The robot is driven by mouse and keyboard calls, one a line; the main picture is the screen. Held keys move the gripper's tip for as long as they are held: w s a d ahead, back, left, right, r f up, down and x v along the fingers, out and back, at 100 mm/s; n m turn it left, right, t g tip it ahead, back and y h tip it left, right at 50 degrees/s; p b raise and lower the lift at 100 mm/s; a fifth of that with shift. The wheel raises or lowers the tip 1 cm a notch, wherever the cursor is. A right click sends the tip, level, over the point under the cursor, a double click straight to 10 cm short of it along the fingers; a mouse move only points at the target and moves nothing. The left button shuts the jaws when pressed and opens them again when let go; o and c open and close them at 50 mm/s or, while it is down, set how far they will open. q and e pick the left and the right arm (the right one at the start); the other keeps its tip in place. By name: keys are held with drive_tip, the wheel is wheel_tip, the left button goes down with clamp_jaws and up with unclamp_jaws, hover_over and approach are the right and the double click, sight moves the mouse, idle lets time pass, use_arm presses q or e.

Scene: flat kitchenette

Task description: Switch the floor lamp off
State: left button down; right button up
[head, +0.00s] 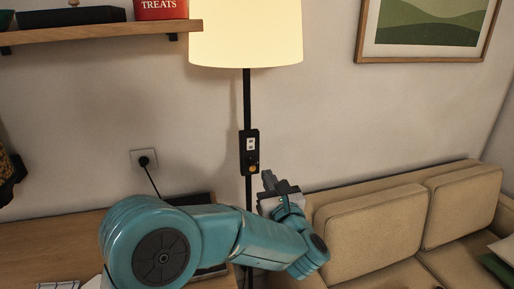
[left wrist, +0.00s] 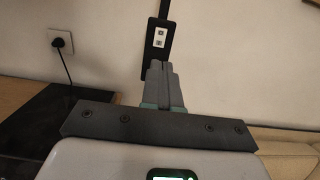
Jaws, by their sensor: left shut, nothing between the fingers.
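The floor lamp's cream shade (head: 246,34) glows at the top of the head view, on a thin black pole (head: 247,98). A black switch box (head: 249,152) on the pole carries a white panel and a small yellow-orange part near its bottom. The box also shows in the left wrist view (left wrist: 157,47), its lower part hidden behind my fingers. My left gripper (head: 267,177) is shut and empty, its tips just below and right of the box. In the left wrist view the fingertips (left wrist: 159,66) overlap the box's lower end; I cannot tell if they touch. My right gripper is not in view.
A beige sofa (head: 375,230) stands at the right. A wooden table (head: 60,240) with a dark flat object (left wrist: 50,120) is at the left. A wall socket (head: 145,159) has a black plug and cord. A shelf (head: 100,34) holds a red treats tin (head: 160,8).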

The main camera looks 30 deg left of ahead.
use_arm(q)
drive_tip(key=shift+a+r, duration=0.1)
drive_tip(key=shift+a, duration=0.05)
drive_tip(key=p, duration=0.6)
approach(250, 142)
drive_tip(key=x, duration=0.6)
drive_tip(key=shift+w+a+r, duration=0.15)
drive_tip(key=shift+w+a, duration=0.1)
drive_tip(key=shift+w, duration=0.05)
